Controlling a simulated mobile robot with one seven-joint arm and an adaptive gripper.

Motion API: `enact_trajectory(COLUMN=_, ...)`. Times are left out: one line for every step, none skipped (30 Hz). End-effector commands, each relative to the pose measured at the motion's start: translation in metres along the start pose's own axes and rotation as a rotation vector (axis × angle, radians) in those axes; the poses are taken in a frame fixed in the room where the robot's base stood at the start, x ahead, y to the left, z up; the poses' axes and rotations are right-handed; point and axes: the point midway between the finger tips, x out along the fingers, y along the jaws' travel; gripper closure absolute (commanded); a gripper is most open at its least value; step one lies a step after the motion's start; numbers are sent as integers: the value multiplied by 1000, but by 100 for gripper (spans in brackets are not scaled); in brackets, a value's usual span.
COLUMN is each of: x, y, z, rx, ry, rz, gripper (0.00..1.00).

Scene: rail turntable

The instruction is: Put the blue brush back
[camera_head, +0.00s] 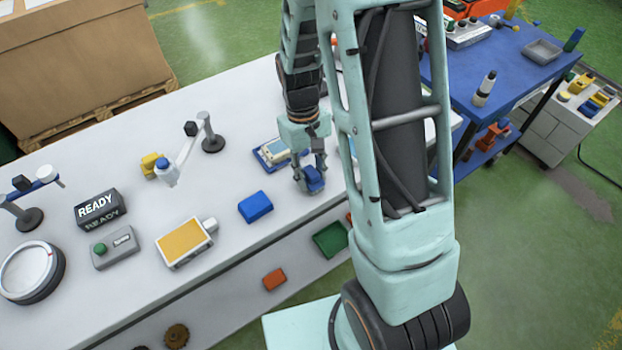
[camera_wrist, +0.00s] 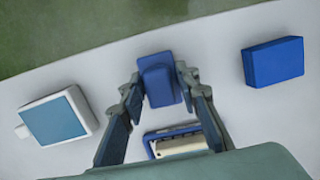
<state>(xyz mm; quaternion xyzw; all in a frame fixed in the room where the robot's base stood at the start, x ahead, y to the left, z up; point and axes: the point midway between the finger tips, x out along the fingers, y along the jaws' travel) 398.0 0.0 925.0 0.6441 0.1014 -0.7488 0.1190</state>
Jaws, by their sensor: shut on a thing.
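A small blue block-shaped piece, which I take as the blue brush (camera_head: 314,180), is between the fingers of my gripper (camera_head: 309,172), near the front edge of the white table. In the wrist view the blue brush (camera_wrist: 158,78) sits between the two fingertips (camera_wrist: 160,84), with its darker blue top showing. My gripper is shut on it. Whether it touches the table I cannot tell. A blue tray with a cream piece in it (camera_head: 272,153) lies just behind and left of my gripper; it also shows below the brush in the wrist view (camera_wrist: 178,142).
A separate blue block (camera_head: 255,206) lies left of my gripper on the table (camera_head: 225,240). Further left are a yellow-topped box (camera_head: 184,243), a READY sign (camera_head: 98,207) and a lamp-like stand (camera_head: 212,142). A blue cart (camera_head: 505,60) stands at the right.

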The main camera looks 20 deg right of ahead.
Motion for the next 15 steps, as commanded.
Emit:
enact_trajectory(x=4, y=0, z=-1, rx=0, ry=0, rz=0, gripper=93)
enact_trajectory(x=4, y=0, z=-1, rx=0, ry=0, rz=0, gripper=93)
enact_trajectory(x=3, y=0, z=0, rx=0, ry=0, rz=0, gripper=93)
enact_trajectory(x=3, y=0, z=0, rx=0, ry=0, rz=0, gripper=93)
enact_trajectory(x=2, y=0, z=0, rx=0, ry=0, rz=0, gripper=93)
enact_trajectory(x=2, y=0, z=0, rx=0, ry=0, rz=0, gripper=93)
enact_trajectory(x=2, y=0, z=0, rx=0, ry=0, rz=0, gripper=93)
enact_trajectory(x=2, y=0, z=0, rx=0, ry=0, rz=0, gripper=93)
enact_trajectory(x=3, y=0, z=0, rx=0, ry=0, rz=0, gripper=93)
enact_trajectory(x=5, y=0, z=0, rx=0, ry=0, rz=0, gripper=93)
enact_trajectory(x=6, y=0, z=-1, rx=0, ry=0, rz=0, gripper=93)
enact_trajectory(x=7, y=0, z=-1, rx=0, ry=0, rz=0, gripper=93)
enact_trajectory(x=6, y=0, z=-1, rx=0, ry=0, rz=0, gripper=68)
enact_trajectory(x=6, y=0, z=-1, rx=0, ry=0, rz=0, gripper=65)
enact_trajectory(x=6, y=0, z=0, rx=0, ry=0, rz=0, gripper=61)
